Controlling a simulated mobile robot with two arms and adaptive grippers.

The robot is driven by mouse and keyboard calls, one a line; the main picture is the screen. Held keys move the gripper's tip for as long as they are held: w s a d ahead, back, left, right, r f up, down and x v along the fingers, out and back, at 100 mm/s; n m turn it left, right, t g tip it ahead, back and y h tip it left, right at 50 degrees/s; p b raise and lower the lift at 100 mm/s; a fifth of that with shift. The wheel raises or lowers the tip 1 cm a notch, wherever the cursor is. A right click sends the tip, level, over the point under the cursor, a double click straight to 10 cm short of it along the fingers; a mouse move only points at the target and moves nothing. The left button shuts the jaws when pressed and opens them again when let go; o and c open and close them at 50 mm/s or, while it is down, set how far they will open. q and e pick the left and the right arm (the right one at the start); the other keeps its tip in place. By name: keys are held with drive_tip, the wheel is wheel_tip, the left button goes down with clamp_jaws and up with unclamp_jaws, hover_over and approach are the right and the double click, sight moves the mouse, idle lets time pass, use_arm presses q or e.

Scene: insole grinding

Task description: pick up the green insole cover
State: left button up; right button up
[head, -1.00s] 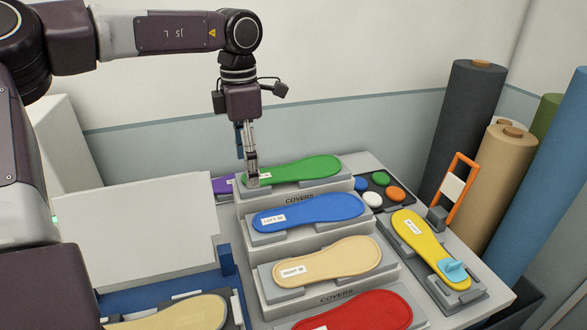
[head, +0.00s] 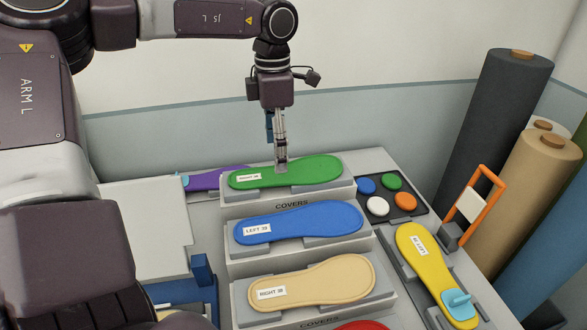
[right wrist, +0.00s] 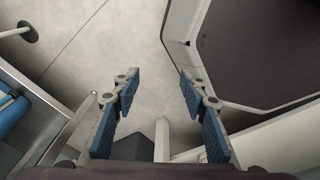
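The green insole cover (head: 318,170) lies on the top tier of the stepped covers rack in the head view, with a white label at its left end. My left gripper (head: 281,165) points straight down at the middle of the cover, its tips at or just over its surface. I see its fingers nearly edge-on, so their gap and any contact are hidden. The cover appears to lie flat in its grey holder. My right gripper (right wrist: 157,78) is open and empty in the right wrist view, over a pale floor.
Below the green cover lie a blue cover (head: 325,222) and a beige cover (head: 335,279). A purple insole (head: 203,180) is behind left. A tray of coloured discs (head: 405,214), a yellow insole (head: 414,254) and an orange frame (head: 490,190) are at right. Tall rolls (head: 505,110) stand beyond.

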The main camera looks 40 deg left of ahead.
sight(274, 175)
use_arm(q)
drive_tip(key=f, duration=0.1)
drive_tip(key=f+p, duration=0.1)
drive_tip(key=f, duration=0.1)
drive_tip(key=shift+s+a+f+p, duration=0.3)
drive_tip(key=shift+s+a+p, duration=0.05)
drive_tip(key=shift+a, duration=0.05)
drive_tip(key=shift+w+f, duration=0.25)
drive_tip(key=shift+f, duration=0.6)
drive_tip(key=shift+s, duration=0.15)
drive_tip(key=shift+f, duration=0.1)
drive_tip(key=shift+b, duration=0.3)
use_arm(e)
drive_tip(key=shift+s+a+r, duration=0.1)
drive_tip(key=shift+s+r, duration=0.25)
drive_tip(key=shift+s, duration=0.25)
drive_tip(key=shift+s+a+r, duration=0.1)
drive_tip(key=shift+s+r, duration=0.2)
drive_tip(key=shift+s, duration=0.3)
use_arm(q)
drive_tip(key=shift+f, duration=0.15)
use_arm(e)
drive_tip(key=shift+f, duration=0.15)
drive_tip(key=shift+w, duration=0.15)
use_arm(q)
drive_tip(key=shift+c, duration=0.5)
